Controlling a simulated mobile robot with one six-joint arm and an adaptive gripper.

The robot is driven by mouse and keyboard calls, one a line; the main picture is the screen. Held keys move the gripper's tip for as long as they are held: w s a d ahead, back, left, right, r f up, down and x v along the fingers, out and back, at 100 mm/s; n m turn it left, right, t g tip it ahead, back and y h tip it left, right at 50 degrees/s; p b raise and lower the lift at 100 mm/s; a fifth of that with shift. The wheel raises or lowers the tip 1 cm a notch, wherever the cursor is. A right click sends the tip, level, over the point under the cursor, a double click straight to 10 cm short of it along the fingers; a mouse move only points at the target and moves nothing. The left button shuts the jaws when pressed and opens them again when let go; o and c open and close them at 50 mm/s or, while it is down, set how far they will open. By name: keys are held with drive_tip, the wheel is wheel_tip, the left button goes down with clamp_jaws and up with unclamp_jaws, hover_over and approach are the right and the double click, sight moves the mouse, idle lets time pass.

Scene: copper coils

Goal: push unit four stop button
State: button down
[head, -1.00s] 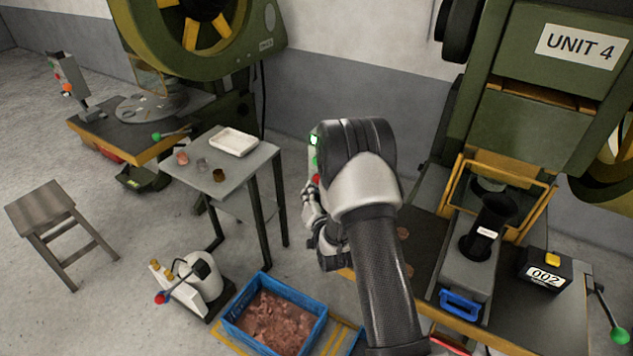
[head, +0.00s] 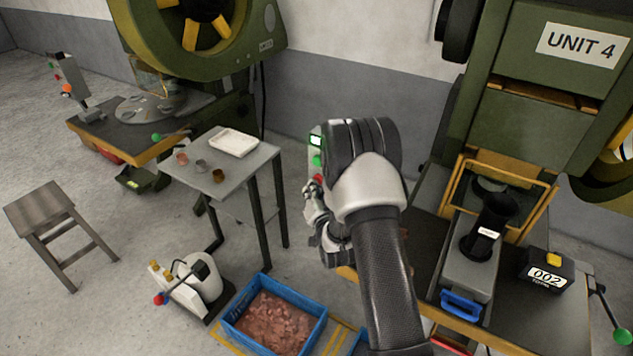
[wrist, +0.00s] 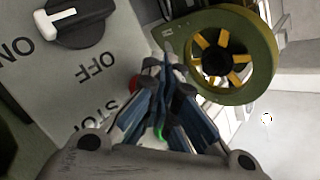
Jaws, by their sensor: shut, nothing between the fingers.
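The unit four control panel (wrist: 95,60) fills the left of the wrist view, with a black and white ON/OFF knob (wrist: 77,20) and the word STOP. The red stop button (wrist: 134,83) shows at the edge of my gripper (wrist: 163,66), partly hidden by the fingers. A green button (wrist: 159,133) shows between the fingers. My gripper is shut and empty, its tips close to the red button; I cannot tell if they touch. In the head view my gripper (head: 313,192) is just below the red button (head: 319,178), and my arm hides most of the panel.
The UNIT 4 press (head: 550,75) stands at right, with a black box marked 002 (head: 545,285) on its table. A blue crate of copper pieces (head: 318,326) is on the floor below my arm. A small grey table (head: 255,160) and a stool (head: 40,205) stand left.

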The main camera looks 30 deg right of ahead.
drive_tip(key=shift+w+d, duration=0.15)
drive_tip(key=shift+d, duration=0.1)
drive_tip(key=shift+a, duration=0.1)
idle(0.4)
drive_tip(key=shift+s+a+b, duration=0.3)
drive_tip(key=shift+s+a, duration=0.2)
drive_tip(key=shift+a, duration=0.2)
drive_tip(key=s+a, duration=0.2)
drive_tip(key=a, duration=0.2)
drive_tip(key=shift+s+a, duration=0.1)
drive_tip(key=shift+s, duration=0.3)
idle(0.6)
